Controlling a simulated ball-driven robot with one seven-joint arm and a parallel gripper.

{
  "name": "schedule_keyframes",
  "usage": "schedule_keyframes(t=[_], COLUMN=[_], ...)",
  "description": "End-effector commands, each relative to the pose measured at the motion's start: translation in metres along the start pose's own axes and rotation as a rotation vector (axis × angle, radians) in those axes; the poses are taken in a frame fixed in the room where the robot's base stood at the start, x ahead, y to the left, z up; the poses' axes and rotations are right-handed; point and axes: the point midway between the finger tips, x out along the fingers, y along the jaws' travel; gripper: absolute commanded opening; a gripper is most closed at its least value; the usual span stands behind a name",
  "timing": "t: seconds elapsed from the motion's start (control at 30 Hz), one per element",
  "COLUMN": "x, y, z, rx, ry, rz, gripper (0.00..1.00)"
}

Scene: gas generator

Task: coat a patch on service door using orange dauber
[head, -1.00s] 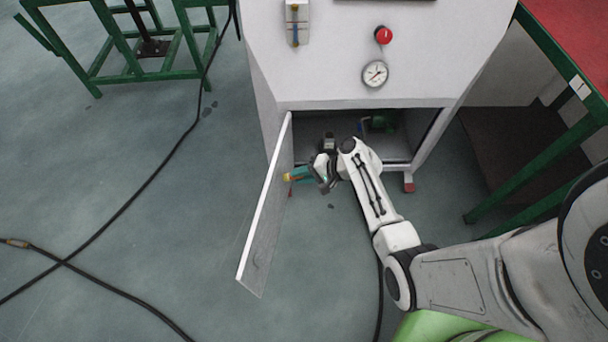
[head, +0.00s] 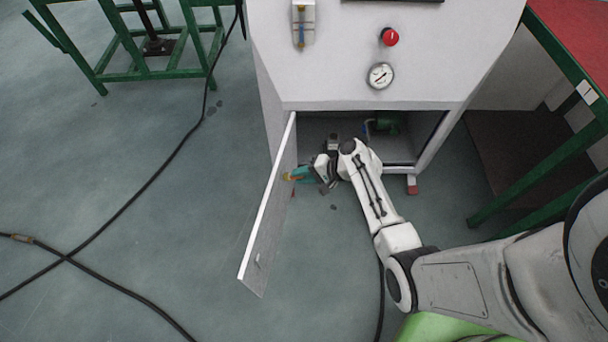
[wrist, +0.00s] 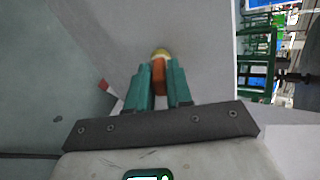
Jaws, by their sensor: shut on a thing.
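The service door (head: 262,235) hangs open from the lower left of the cabinet, its inner face towards my arm. It fills the upper middle of the wrist view as a plain grey surface (wrist: 110,40). My gripper (head: 299,175) is beside this face, its teal fingers pointing at it. In the wrist view the fingers (wrist: 160,85) are shut on the orange dauber (wrist: 160,75). Its pale yellow tip (wrist: 161,53) points at the door and is at or very close to it; I cannot tell if they touch. The fingers hide part of the dauber. No coated patch is discernible.
The white cabinet (head: 370,70) with gauge (head: 381,76) and red knob (head: 389,37) stands ahead, its lower compartment open behind my gripper. A green-legged table (head: 560,160) stands at right. Black cables (head: 140,190) cross the open floor at left.

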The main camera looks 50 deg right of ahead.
Motion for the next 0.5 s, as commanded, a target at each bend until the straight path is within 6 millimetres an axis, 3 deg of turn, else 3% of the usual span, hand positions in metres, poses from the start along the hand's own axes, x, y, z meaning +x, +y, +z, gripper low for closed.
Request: schedule_keyframes(t=[0.3,0.5], x=[0.003,0.001], y=[-0.002,0.0], z=[0.001,0.013], rx=[0.0,0.001], ry=[0.0,-0.002], rz=[0.0,0.001], gripper=[0.0,0.0])
